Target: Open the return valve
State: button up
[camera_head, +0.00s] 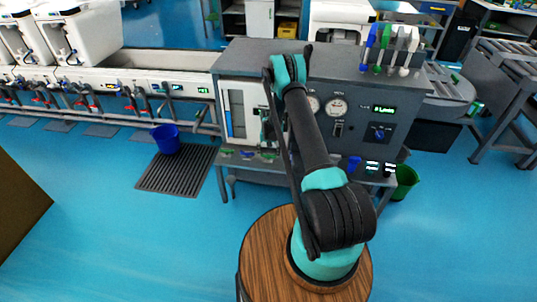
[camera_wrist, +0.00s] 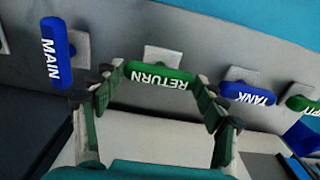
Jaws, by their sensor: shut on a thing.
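The return valve handle (camera_wrist: 150,73) is a green bar with white RETURN lettering, upside down in the wrist view. It lies nearly crosswise in the picture on a light square mount. My gripper (camera_wrist: 162,80) has one finger at each end of this handle and is shut on it. In the head view my arm rises from a round wooden-topped stand and bends over the grey test bench (camera_head: 300,55). My gripper cannot be made out clearly there, and I cannot pick out the return handle.
In the wrist view, a blue MAIN handle (camera_wrist: 56,52) stands lengthwise left of my gripper. A blue TANK handle (camera_wrist: 248,93) and a partly cut-off green handle (camera_wrist: 301,104) are to the right. A blue bucket (camera_head: 166,139) stands on the floor left of the bench.

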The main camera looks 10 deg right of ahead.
jog(key=shift+n, duration=0.3)
jog(key=n, duration=0.3)
jog(key=shift+n, duration=0.3)
jog(key=n, duration=0.4)
jog(key=shift+n, duration=0.3)
jog(key=n, duration=0.4)
jog(key=shift+n, duration=2.5)
jog(key=o, duration=1.2)
jog(key=shift+c, duration=0.2)
